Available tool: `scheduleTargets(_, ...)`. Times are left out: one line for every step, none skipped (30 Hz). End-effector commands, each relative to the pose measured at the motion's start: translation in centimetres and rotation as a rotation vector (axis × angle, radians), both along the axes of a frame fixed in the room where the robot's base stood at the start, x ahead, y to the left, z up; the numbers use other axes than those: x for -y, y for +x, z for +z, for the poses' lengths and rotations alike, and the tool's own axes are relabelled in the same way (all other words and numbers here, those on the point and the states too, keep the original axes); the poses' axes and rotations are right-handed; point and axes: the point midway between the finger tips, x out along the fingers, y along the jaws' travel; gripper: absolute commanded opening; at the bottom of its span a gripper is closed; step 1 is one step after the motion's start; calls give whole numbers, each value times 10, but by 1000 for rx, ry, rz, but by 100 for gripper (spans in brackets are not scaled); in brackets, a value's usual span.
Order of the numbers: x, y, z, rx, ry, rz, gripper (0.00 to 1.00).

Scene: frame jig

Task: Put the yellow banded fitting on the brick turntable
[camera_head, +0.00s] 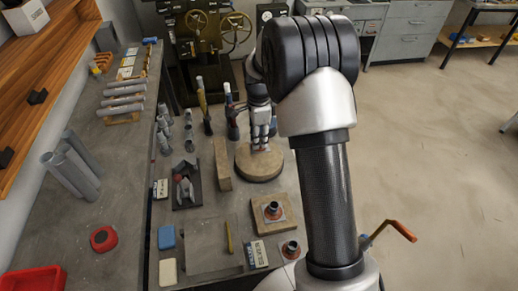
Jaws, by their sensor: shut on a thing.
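A round brown turntable (258,170) stands on the bench right of centre; it is the only round turntable-like disc that I make out. My gripper (262,147) points down just over its far part. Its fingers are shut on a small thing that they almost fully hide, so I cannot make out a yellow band. I cannot tell whether that thing touches the disc. A similar fitting (290,249) stands on the bench nearer to me.
A tan block (221,164) stands left of the turntable. Upright bottle-like tools (204,105) stand behind it. A dark tray (186,187) with a grey and red tool lies farther left. A yellow stick (229,236) and a label box (257,254) lie in front.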

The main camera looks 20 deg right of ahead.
Motion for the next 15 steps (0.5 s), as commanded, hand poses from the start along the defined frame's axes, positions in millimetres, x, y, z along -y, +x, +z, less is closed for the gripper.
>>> scheduleTargets(0, -1, -11, -5, 1, 0, 0)
scheduleTargets(0, -1, -16, -5, 1, 0, 0)
scheduleTargets(0, -1, -24, -4, 1, 0, 0)
scheduleTargets(0, -1, -29, -4, 1, 0, 0)
scheduleTargets(0, -1, -35, -5, 1, 0, 0)
scheduleTargets(0, -1, -42, -4, 1, 0, 0)
scheduleTargets(0, -1, -46, -3, 1, 0, 0)
scheduleTargets(0, -1, -48, -3, 1, 0, 0)
scheduleTargets(0, 0, -50, -2, 0, 0, 0)
scheduleTargets(0, 0, -50, -1, 0, 0, 0)
scheduleTargets(0, 0, -49, -1, 0, 0, 0)
scheduleTargets(0, 0, -49, 0, 0, 0, 0)
scheduleTargets(0, 0, -48, -1, 0, 0, 0)
scheduleTargets(0, 0, -48, -1, 0, 0, 0)
scheduleTargets(0, 0, -48, -1, 0, 0, 0)
